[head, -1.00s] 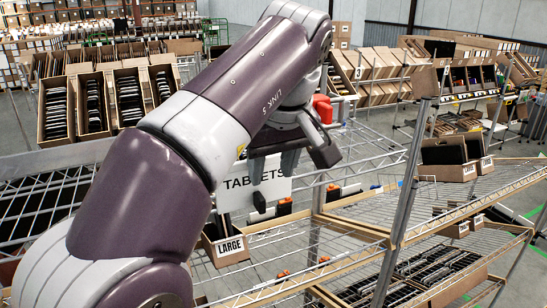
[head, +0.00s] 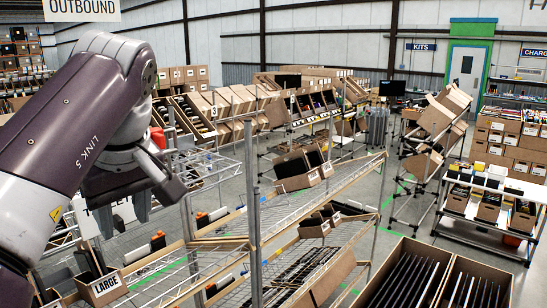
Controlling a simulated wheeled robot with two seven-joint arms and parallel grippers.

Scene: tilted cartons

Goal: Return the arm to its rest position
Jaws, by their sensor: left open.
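My left arm comes in from the left edge of the head view. Its gripper (head: 122,212) points down, with its two fingers apart and nothing seen between them. It hangs in front of a white sign (head: 84,222) on the wire shelving and hides most of the sign's lettering. A carton labelled LARGE (head: 103,288) stands below the gripper at the lower left, apart from it. My right gripper is not in view.
Wire shelving (head: 205,262) runs below and right of the gripper. Tilted cartons (head: 215,110) line the racks behind. Open cartons of dark flat items (head: 410,275) stand at the bottom right. Bare floor (head: 405,205) shows between the racks and a white-topped cart (head: 485,220).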

